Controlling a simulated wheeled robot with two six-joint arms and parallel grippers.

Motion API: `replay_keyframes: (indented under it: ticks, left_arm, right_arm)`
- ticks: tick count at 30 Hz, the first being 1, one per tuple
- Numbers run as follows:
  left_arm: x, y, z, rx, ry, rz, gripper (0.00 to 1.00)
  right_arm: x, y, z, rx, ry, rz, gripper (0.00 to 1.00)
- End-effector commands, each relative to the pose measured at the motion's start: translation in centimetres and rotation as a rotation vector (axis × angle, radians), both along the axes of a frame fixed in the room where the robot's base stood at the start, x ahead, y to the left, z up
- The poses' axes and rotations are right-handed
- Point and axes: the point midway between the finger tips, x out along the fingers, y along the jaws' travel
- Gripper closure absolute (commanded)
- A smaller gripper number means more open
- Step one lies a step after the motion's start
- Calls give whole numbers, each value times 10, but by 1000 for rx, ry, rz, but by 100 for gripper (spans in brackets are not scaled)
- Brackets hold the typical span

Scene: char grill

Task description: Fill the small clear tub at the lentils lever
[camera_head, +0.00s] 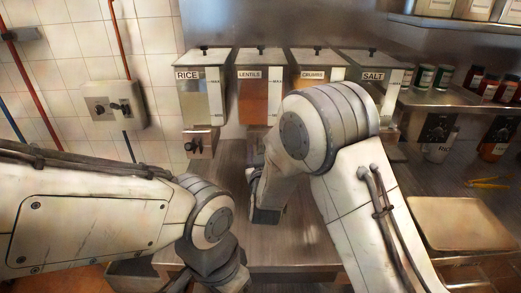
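The lentils dispenser (252,100), labelled LENTILS and filled with orange-brown contents, stands on the back wall between the rice and crumbs dispensers. Its lower part and lever are mostly hidden behind my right arm. My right gripper (264,211) points down over the steel counter, in front of and below the lentils dispenser. Its fingers are dark and turned partly away, so I cannot tell whether they are open or shut. My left gripper (222,281) is low at the bottom edge, partly cut off, and its fingers are not clear. I cannot make out the small clear tub.
The rice dispenser (203,95), crumbs dispenser (316,66) and salt dispenser (371,66) stand in the same row. A tray (462,224) lies at the right, below shelves of jars (425,77). Bare steel counter (225,165) shows left of my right gripper.

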Motion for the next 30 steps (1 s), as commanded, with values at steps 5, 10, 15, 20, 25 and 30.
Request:
replay_keyframes:
  ticks: [5, 10, 15, 20, 25, 30]
  left_arm:
    - [0, 0, 0, 0, 0, 0, 38]
    - [0, 0, 0, 0, 0, 0, 38]
    - [0, 0, 0, 0, 0, 0, 38]
    - [0, 0, 0, 0, 0, 0, 38]
    - [0, 0, 0, 0, 0, 0, 38]
    - [0, 0, 0, 0, 0, 0, 38]
  right_arm:
    - [0, 0, 0, 0, 0, 0, 100]
    - [0, 0, 0, 0, 0, 0, 100]
    - [-1, 0, 0, 0, 0, 1, 100]
    - [-1, 0, 0, 0, 0, 1, 100]
    - [-1, 1, 0, 0, 0, 1, 100]
    - [-1, 1, 0, 0, 0, 2, 100]
